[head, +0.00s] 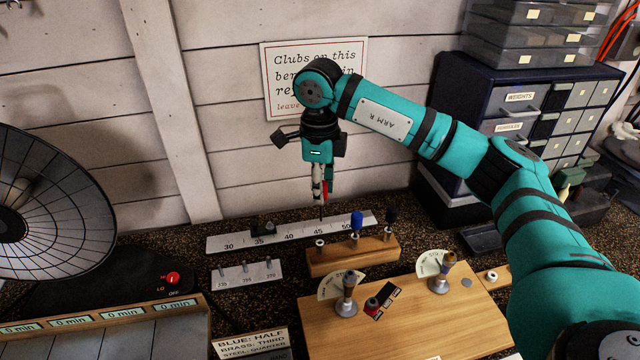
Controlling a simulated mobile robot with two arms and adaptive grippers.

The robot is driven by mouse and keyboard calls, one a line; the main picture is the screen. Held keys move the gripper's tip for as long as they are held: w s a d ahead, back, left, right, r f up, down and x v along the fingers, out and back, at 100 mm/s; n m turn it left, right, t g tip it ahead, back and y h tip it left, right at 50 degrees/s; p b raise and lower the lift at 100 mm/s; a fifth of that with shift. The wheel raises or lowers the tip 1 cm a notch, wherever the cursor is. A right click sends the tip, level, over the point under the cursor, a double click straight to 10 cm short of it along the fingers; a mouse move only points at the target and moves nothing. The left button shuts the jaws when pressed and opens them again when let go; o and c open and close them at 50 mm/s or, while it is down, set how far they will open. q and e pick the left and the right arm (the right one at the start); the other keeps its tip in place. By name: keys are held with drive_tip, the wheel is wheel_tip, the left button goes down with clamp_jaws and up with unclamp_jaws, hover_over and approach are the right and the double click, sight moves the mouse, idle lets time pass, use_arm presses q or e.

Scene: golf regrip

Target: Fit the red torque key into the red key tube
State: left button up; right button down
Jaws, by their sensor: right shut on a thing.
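My right gripper (318,180) hangs pointing down above the back of the bench, shut on the red torque key (324,191). The key's dark thin shaft points down below the fingers, and part of its red handle is hidden by them. A wooden block (368,260) sits below and slightly right, with a blue-topped key and a black-topped key standing in it. At its left end is a short pale tube (320,243) with nothing standing in it; its colour mark is too small to tell. The key tip appears above this tube in the picture, apart from it. My left gripper is out of view.
A ruler strip (290,233) lies behind the block and a small plate with pegs (246,274) to its left. Drawer cabinets (520,110) stand at right.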

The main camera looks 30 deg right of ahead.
drive_tip(key=shift+a, duration=0.2)
drive_tip(key=shift+f+b, duration=0.65)
drive_tip(key=shift+f, duration=0.05)
wheel_tip(320, 180, down, 2)
drive_tip(key=shift+f+b, duration=0.25)
drive_tip(key=shift+b, duration=0.65)
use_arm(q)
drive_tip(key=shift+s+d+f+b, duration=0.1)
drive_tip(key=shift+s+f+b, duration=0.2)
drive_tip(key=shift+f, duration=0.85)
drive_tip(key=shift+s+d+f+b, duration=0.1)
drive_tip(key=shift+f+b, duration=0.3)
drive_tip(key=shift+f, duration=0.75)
use_arm(e)
drive_tip(key=shift+f, duration=0.95)
use_arm(q)
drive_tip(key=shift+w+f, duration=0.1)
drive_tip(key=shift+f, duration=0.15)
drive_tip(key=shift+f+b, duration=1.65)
drive_tip(key=shift+b, duration=0.25)
use_arm(e)
drive_tip(key=shift+f, duration=2.25)
drive_tip(key=c, duration=1)
unclamp_jaws()
